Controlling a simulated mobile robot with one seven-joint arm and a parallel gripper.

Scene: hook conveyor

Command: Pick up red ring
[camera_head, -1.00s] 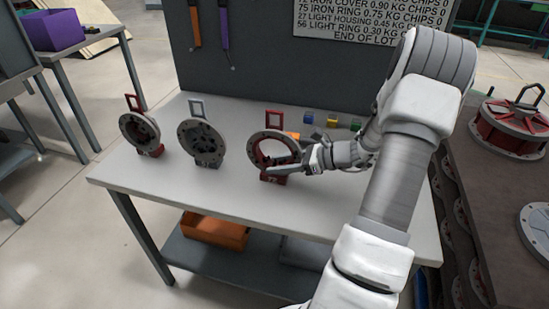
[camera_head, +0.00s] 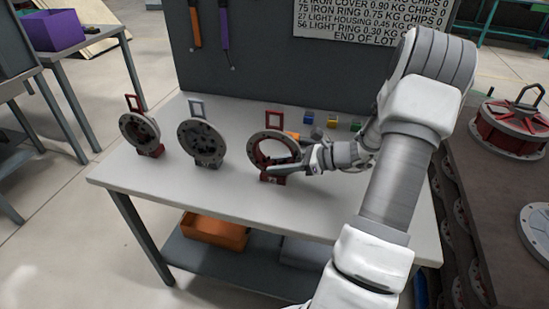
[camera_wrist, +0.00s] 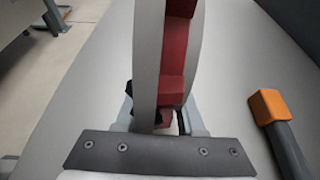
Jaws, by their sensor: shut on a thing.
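The red ring (camera_head: 254,149), a grey flange with a red inner side, stands upright on a red base near the middle of the grey table. A red square frame (camera_head: 273,119) rises behind its top. My gripper (camera_head: 286,165) reaches in from the right and is shut on the ring's lower right rim. In the wrist view the ring (camera_wrist: 180,60) shows edge-on, rising between my fingers (camera_wrist: 160,115). The fingertips are partly hidden by the ring and the gripper body.
A grey ring (camera_head: 200,139) and another grey-and-red ring (camera_head: 138,130) stand to the left. Small coloured blocks (camera_head: 332,121) lie behind my gripper. An orange-headed tool (camera_wrist: 268,106) lies to the right in the wrist view. The table's front is clear (camera_head: 200,185).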

